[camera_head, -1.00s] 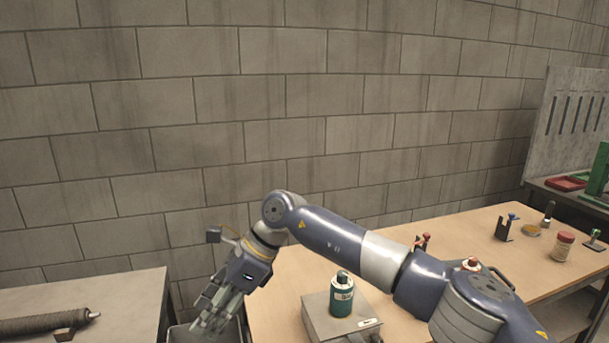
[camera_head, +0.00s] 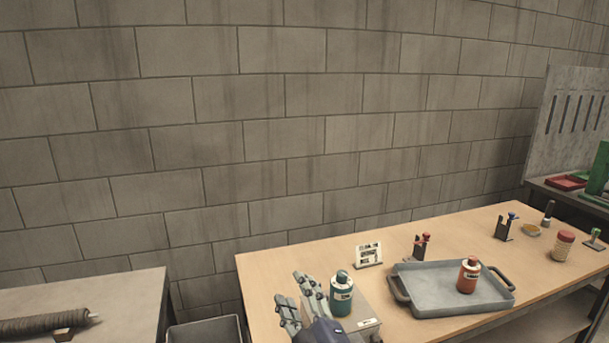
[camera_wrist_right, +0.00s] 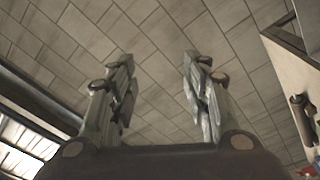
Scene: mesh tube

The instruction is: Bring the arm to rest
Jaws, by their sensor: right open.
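My right gripper (camera_head: 296,308) is at the bottom middle of the head view, in front of and left of a teal bottle. In the right wrist view its two fingers (camera_wrist_right: 157,85) stand apart with nothing between them. Only the gripper and a bit of its dark wrist show in the head view; the rest of the arm is out of the picture. My left gripper is in neither view.
A grey tray (camera_head: 425,300) holds an orange bottle (camera_head: 468,275). A small sign (camera_head: 368,254) stands behind. A bin (camera_head: 205,333) sits left, beside another table (camera_head: 120,290).

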